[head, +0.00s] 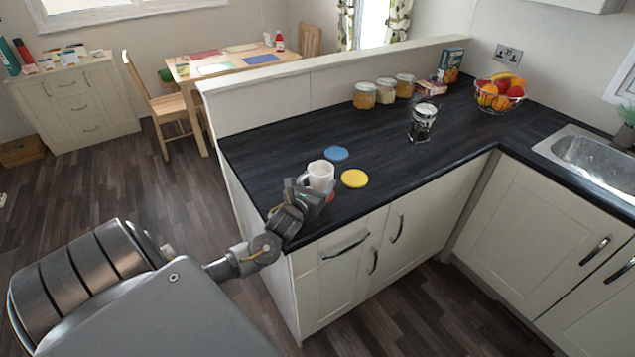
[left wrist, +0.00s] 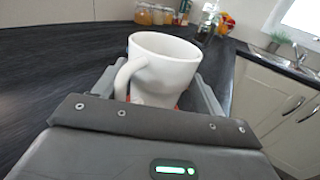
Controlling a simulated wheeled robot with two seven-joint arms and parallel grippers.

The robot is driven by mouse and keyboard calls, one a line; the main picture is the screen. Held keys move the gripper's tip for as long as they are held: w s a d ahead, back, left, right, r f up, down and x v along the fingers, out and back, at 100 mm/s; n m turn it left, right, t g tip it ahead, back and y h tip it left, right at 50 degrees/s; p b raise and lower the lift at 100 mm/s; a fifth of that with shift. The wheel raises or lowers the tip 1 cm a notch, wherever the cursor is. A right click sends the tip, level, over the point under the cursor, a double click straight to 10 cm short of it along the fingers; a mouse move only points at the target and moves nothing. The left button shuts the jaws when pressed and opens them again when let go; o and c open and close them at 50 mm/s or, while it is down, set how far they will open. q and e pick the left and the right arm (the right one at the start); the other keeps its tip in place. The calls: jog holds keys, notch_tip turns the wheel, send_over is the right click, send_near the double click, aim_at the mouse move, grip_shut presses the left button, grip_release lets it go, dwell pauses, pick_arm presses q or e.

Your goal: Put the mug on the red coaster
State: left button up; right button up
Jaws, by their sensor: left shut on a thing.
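The white mug (head: 321,174) is upright at the near left end of the dark worktop. My left gripper (head: 312,192) is shut on it; in the left wrist view the mug (left wrist: 163,66) stands between the two fingers, its handle towards the camera. A small part of the red coaster (head: 331,197) shows beside and below the mug, mostly hidden by mug and gripper. Red also shows low behind the mug in the left wrist view. I cannot tell whether the mug touches the coaster. My right gripper is not in view.
A blue coaster (head: 336,153) and a yellow coaster (head: 354,178) lie close by. A cafetiere (head: 422,122), several jars (head: 385,91) and a fruit basket (head: 499,94) stand farther back. The worktop between the yellow coaster and the cafetiere is clear.

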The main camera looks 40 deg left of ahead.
pick_arm(q)
jog(key=shift+f, duration=0.15)
jog(key=o, duration=0.9)
jog(key=shift+o, duration=1.3)
jog(key=shift+r, duration=0.25)
jog(key=b+v, duration=0.2)
jog(key=v, duration=0.9)
jog(key=shift+s+d+f, duration=0.1)
jog(key=shift+s+f, duration=0.05)
jog(key=shift+s+d, duration=0.1)
jog(key=shift+s, duration=0.3)
